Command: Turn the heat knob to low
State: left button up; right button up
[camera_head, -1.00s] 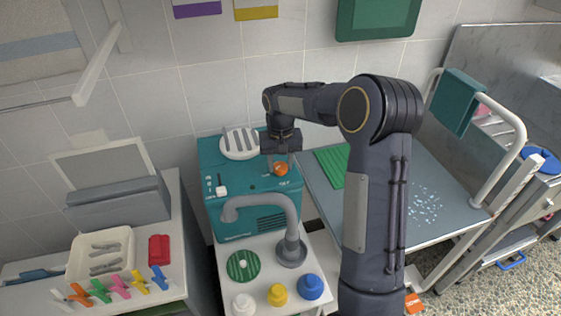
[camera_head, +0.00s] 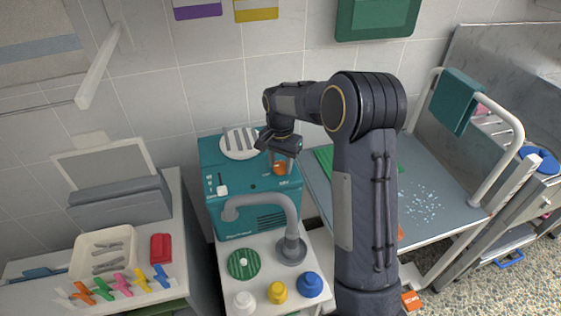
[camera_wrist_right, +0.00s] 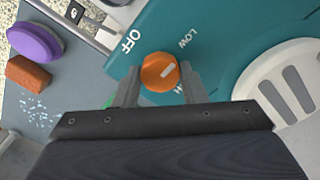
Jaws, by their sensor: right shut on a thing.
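The orange heat knob (camera_wrist_right: 158,73) sits on the sloping top of the teal dryer unit (camera_head: 222,172). In the right wrist view its white mark slants up and to the right, between the LOW label (camera_wrist_right: 187,38) and the partly hidden high label (camera_wrist_right: 178,89). The OFF label (camera_wrist_right: 131,42) is at upper left of the knob. My right gripper (camera_wrist_right: 158,84) has one finger on each side of the knob and is shut on it. In the head view the knob (camera_head: 279,169) is partly covered by the gripper (camera_head: 281,165). My left gripper is out of view.
A grey hose nozzle (camera_head: 262,198) arches in front of the unit. A white vented disc (camera_head: 240,143) lies on its top. A grey table (camera_head: 440,195) is to the right.

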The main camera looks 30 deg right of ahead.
aim_at(281, 164)
dwell(0.4)
jog(key=o, duration=1)
notch_tip(281, 164, up, 8)
jog(key=shift+f, duration=0.15)
